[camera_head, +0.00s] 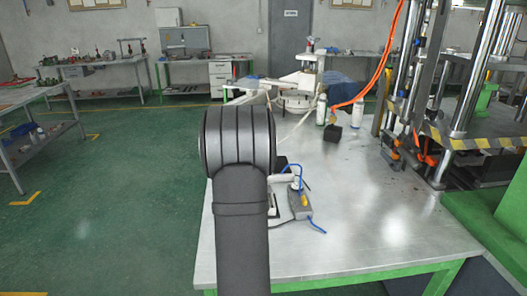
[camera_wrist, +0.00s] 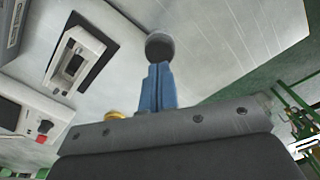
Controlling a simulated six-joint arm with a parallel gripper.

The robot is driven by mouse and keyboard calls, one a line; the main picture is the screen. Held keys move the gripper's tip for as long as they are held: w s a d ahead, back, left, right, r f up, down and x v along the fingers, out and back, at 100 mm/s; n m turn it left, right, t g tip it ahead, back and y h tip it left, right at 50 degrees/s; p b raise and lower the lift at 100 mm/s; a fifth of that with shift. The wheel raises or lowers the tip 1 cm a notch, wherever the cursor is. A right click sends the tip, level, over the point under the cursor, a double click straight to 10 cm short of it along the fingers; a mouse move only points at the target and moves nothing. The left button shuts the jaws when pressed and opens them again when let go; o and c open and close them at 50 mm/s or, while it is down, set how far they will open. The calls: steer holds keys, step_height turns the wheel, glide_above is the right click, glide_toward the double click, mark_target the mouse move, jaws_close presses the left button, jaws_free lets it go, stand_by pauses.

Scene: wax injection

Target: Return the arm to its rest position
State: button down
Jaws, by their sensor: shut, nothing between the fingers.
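My gripper (camera_wrist: 158,72) shows in the wrist view as two blue fingers pressed together, shut and empty. A dark round thing (camera_wrist: 160,46) appears just beyond the fingertips; I cannot tell what it is or whether it touches them. The metal-topped table (camera_head: 350,235) lies beyond and to the right of the arm.
A small grey device with a blue hose (camera_head: 300,206) sits on the table just right of my arm. White bottles (camera_head: 321,110) and a black block (camera_head: 333,133) stand farther back. A press with steel columns (camera_head: 470,70) stands at the right. Green floor (camera_head: 110,230) is open at the left.

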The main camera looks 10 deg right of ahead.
steer(key=shift+f, duration=1.65)
stand_by(0.5)
